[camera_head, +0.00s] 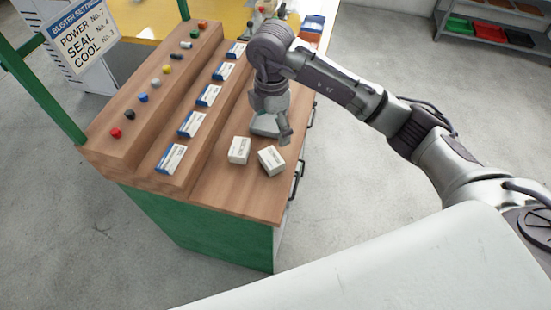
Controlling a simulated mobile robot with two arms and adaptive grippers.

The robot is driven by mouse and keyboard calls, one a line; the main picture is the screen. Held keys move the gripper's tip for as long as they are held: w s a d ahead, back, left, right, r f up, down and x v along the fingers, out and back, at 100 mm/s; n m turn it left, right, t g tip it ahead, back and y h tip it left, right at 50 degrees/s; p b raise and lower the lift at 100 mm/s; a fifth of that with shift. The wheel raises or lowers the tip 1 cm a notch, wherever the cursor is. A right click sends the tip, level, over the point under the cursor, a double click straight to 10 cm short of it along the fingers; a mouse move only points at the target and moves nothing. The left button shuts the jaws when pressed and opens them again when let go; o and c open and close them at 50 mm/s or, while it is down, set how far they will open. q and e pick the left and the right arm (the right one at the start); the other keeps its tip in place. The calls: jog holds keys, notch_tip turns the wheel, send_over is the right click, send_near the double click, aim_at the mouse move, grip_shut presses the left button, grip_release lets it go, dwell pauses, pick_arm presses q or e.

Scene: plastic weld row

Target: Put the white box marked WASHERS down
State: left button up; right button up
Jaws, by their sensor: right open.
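Two small white boxes lie on the lower front step of the wooden bench (225,195): a left white box (239,150) and a right white box (271,160), turned at an angle to the first. Their print is too small to read, so I cannot tell which is marked WASHERS. My right gripper (284,134) points down just behind and above the right box. It is open and appears apart from both boxes. A pale grey shape (264,126) beside the gripper is partly hidden; I cannot tell what it is. My left gripper is not in view.
A row of blue-and-white cards (190,124) stands on the middle step. Several small coloured parts (142,97) line the top step. A sign (82,32) hangs at the back left. The bench's front corner is bare. A shelf of coloured bins (495,30) stands far right.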

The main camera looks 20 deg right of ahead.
send_over(271, 157)
jog(key=f, duration=0.7)
jog(key=shift+s+f, duration=0.3)
jog(key=f, duration=0.1)
jog(key=f+p, duration=0.1)
jog(key=f, duration=0.3)
jog(key=shift+w, duration=0.3)
jog(key=c, duration=1.3)
jog(key=shift+r, duration=0.1)
